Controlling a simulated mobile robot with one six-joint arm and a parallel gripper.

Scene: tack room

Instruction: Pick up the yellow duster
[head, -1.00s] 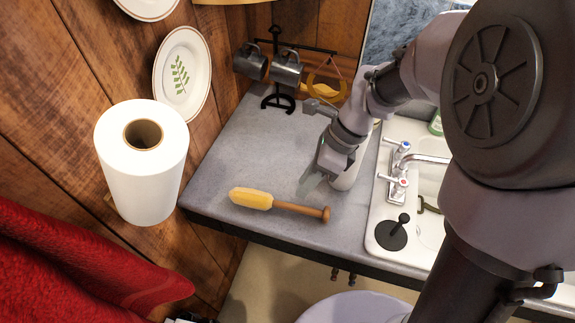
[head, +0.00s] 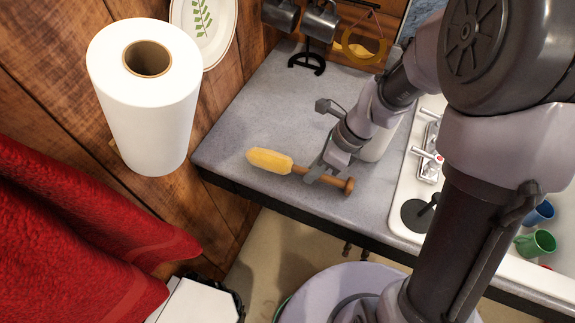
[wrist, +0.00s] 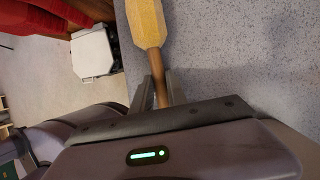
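The yellow duster (head: 270,160) has a yellow head and a brown wooden handle with a knob end. It is at the front part of the grey counter, its head to the left in the head view. In the wrist view its head (wrist: 147,22) is at the top and its handle runs down toward my gripper. My gripper (head: 312,176) is at the handle close behind the head. In the wrist view the fingers (wrist: 160,88) are close on both sides of the handle and look shut on it. Whether the duster touches the counter is unclear.
A paper towel roll (head: 150,110) stands on the left by the wooden wall. A sink (head: 408,190) with taps is to the right. Mugs (head: 318,20) hang at the back. The counter's left part (head: 250,120) is clear.

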